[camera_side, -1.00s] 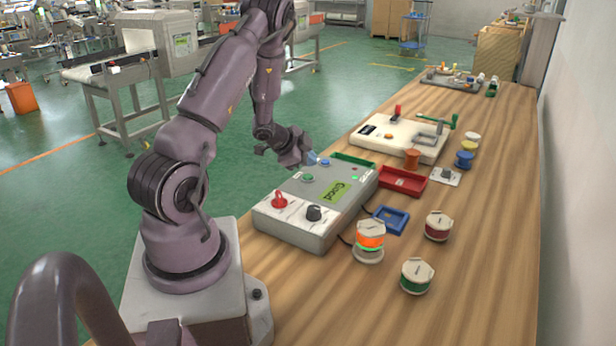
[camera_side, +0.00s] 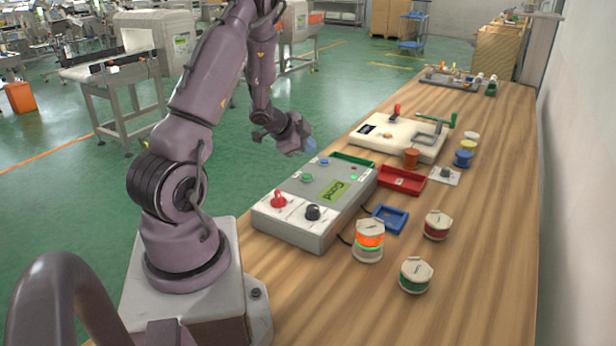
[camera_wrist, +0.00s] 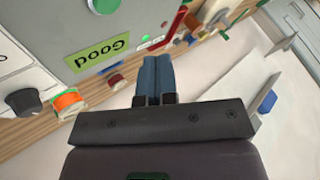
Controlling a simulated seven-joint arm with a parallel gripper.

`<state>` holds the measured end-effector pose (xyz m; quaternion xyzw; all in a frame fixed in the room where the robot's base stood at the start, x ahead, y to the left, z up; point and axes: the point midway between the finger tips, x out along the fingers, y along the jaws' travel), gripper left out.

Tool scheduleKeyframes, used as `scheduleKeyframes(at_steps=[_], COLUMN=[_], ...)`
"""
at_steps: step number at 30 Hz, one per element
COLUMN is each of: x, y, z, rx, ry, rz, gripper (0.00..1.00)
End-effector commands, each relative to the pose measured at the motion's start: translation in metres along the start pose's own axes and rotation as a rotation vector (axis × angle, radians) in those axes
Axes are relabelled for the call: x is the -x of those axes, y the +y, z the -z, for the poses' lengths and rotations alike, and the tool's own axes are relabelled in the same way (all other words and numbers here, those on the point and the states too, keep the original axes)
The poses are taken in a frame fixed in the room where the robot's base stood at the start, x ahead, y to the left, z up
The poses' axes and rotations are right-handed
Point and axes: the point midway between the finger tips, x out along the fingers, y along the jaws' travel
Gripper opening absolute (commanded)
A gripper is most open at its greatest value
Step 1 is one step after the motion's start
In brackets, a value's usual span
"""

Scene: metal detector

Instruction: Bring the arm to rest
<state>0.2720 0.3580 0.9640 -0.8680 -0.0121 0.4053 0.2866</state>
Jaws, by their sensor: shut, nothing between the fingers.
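My gripper (camera_side: 309,146) is raised above the far left edge of the grey control box (camera_side: 300,240), apart from it. In the wrist view my gripper (camera_wrist: 155,62) shows its blue fingers pressed together with nothing between them. The control box has a red knob, a black knob, a green button, a blue button and a green display reading "Good" (camera_side: 340,190). The same display shows upside down in the wrist view (camera_wrist: 97,53). A green light is lit beside it.
An orange-lit spool (camera_side: 369,241) and two other spools stand on the wooden table (camera_side: 470,260) near the box. A blue frame (camera_side: 390,219), a red tray (camera_side: 402,180) and a white panel (camera_side: 375,136) with a green handle lie farther back.

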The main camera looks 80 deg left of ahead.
Motion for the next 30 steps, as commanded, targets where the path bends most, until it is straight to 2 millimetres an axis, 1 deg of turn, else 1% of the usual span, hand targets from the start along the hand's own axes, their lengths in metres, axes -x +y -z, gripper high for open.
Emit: scheduleKeyframes(at_steps=[5,8,11,13,14,16,17,19,23,24,26,27,29,30], x=[0.000,0.000,0.002,0.006,0.011,0.023,0.029,0.045,0.080,0.091,0.110,0.122,0.142,0.156], y=[0.000,0.000,0.000,0.003,0.003,0.002,0.001,0.005,0.025,0.035,0.052,0.065,0.085,0.099], z=[0.000,-0.006,-0.025,-0.041,-0.045,-0.042,-0.038,-0.021,0.029,0.046,0.072,0.088,0.112,0.127], rx=[0.001,0.006,0.053,0.119,0.152,0.229,0.263,0.343,0.489,0.528,0.578,0.606,0.636,0.650], ry=[-0.001,-0.034,-0.141,-0.248,-0.293,-0.383,-0.416,-0.483,-0.558,-0.569,-0.579,-0.580,-0.576,-0.567], rz=[0.000,0.001,0.019,0.038,0.052,0.087,0.102,0.124,0.119,0.103,0.070,0.042,-0.007,-0.043], gripper=[0.00,0.00,0.00,0.00,0.00,0.00,0.00,0.00,0.00,0.00,0.00,0.00,0.00,0.00])
